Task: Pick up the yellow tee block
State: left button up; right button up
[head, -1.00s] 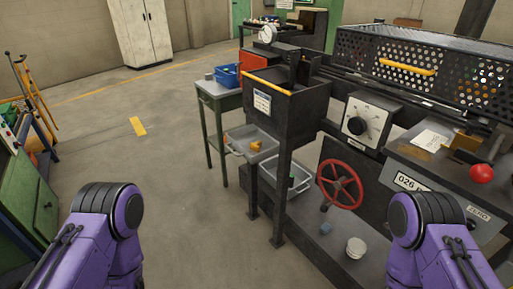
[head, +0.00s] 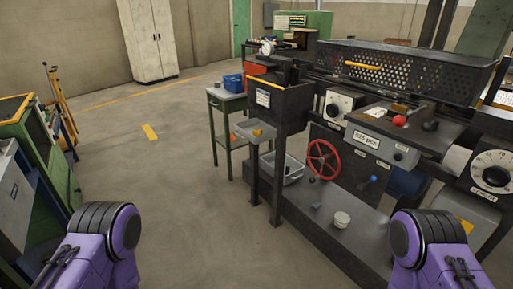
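My two purple arms show at the lower left and lower right, well short of the tray. Neither gripper is in view.
A green table (head: 229,103) with a blue bin (head: 233,82) stands beyond. Green cabinets (head: 30,160) stand at the left. The floor between is clear.

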aim_at(258, 133)
jog(key=u, duration=0.95)
jog(key=i, duration=2)
jog(key=z, duration=0.65)
